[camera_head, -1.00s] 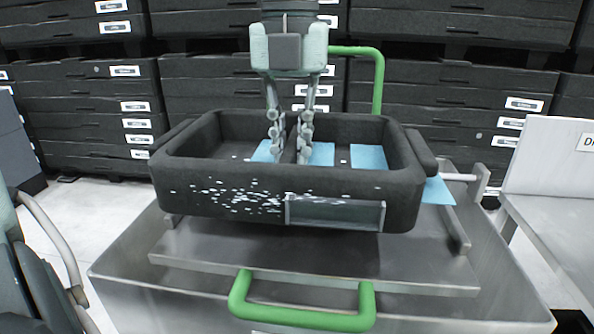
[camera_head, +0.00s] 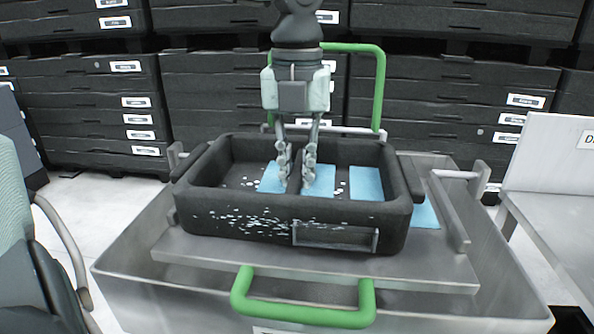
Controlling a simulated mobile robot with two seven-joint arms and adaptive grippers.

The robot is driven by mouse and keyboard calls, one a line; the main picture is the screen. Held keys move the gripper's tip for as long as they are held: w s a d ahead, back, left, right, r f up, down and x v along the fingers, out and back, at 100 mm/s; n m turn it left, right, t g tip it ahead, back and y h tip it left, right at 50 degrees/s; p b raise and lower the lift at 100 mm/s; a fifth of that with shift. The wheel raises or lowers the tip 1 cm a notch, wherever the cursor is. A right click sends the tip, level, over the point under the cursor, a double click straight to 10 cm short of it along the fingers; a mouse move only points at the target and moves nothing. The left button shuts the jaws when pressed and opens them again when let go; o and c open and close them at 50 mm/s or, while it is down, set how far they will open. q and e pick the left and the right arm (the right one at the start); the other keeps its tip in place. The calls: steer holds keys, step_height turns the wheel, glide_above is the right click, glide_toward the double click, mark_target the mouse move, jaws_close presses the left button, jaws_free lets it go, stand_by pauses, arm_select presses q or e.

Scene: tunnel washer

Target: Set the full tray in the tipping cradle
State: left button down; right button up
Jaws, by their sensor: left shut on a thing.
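A dark grey tray (camera_head: 220,219) with a central divider sits level over the tipping cradle's flat metal plate (camera_head: 400,262). It looks down on the plate, but I cannot tell whether its underside fully touches. Blue flat pieces (camera_head: 366,183) and small pale bits lie in the tray. My left gripper (camera_head: 297,178) comes down from above and is shut on the tray's divider. A cradle side rail (camera_head: 448,215) stands to the right of the tray; the left one is mostly hidden. My right gripper is out of view.
The cradle sits over a metal bin (camera_head: 125,275) with a green front handle (camera_head: 300,315). A taller green bar (camera_head: 380,90) rises behind the tray. Dark stacked crates (camera_head: 90,110) line the back. A pale bench (camera_head: 555,225) with an upright panel stands at right.

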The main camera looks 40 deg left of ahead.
mark_target(297, 168)
arm_select(q)
steer(key=c, duration=1.5)
jaws_free()
steer(key=shift+c, duration=0.2)
steer(key=shift+r, duration=0.1)
step_height(297, 168, up, 12)
